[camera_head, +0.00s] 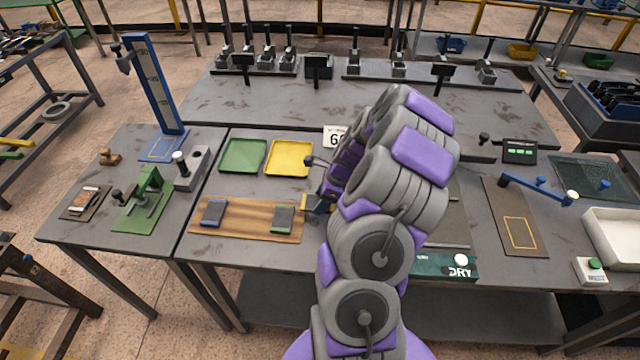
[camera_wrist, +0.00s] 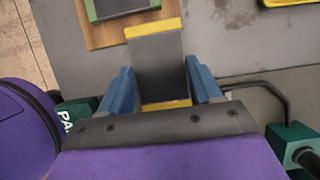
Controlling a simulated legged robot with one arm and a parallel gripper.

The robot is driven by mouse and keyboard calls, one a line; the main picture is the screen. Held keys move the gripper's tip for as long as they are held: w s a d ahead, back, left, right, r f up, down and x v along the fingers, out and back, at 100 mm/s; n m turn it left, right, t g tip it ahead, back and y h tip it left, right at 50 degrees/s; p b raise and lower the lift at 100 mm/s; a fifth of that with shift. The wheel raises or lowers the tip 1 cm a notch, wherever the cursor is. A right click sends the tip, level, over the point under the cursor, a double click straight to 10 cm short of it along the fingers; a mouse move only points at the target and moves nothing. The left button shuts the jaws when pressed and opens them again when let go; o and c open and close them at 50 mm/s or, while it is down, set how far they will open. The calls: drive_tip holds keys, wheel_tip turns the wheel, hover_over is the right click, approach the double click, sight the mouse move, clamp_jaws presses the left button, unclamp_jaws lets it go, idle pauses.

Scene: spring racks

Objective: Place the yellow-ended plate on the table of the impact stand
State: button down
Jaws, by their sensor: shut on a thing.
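The yellow-ended plate (camera_wrist: 157,62) is a dark grey plate with a yellow strip at each end. In the wrist view it lies between the two blue fingers of my gripper (camera_wrist: 161,75), which is shut on it. In the head view only a bit of yellow (camera_head: 306,202) shows beside my gripper (camera_head: 317,205), near the right end of the wooden board; my arm hides much there. The impact stand (camera_head: 155,88) is a tall blue column with a scale at the back left. Its blue base (camera_head: 163,148) bears a yellow outline and looks empty.
The wooden board (camera_head: 248,220) holds a blue-ended plate (camera_head: 213,213) and a green-ended plate (camera_head: 283,219). A green tray (camera_head: 243,155) and a yellow tray (camera_head: 289,158) lie behind it. A grey block with a white knob (camera_head: 192,168) and a green press (camera_head: 147,200) stand near the impact stand.

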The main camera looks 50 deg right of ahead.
drive_tip(key=b, duration=0.2)
hover_over(313, 189)
drive_tip(key=s, duration=0.2)
drive_tip(key=shift+w+d+f, duration=0.15)
drive_tip(key=shift+d+f, duration=0.15)
drive_tip(key=shift+f, duration=0.25)
drive_tip(key=shift+w+d+b, duration=0.15)
drive_tip(key=shift+w+b, duration=0.15)
drive_tip(key=shift+w, duration=0.05)
wheel_tip(313, 189, down, 4)
drive_tip(key=shift+r+b, duration=0.25)
drive_tip(key=shift+b, duration=0.5)
drive_tip(key=shift+c, duration=1)
unclamp_jaws()
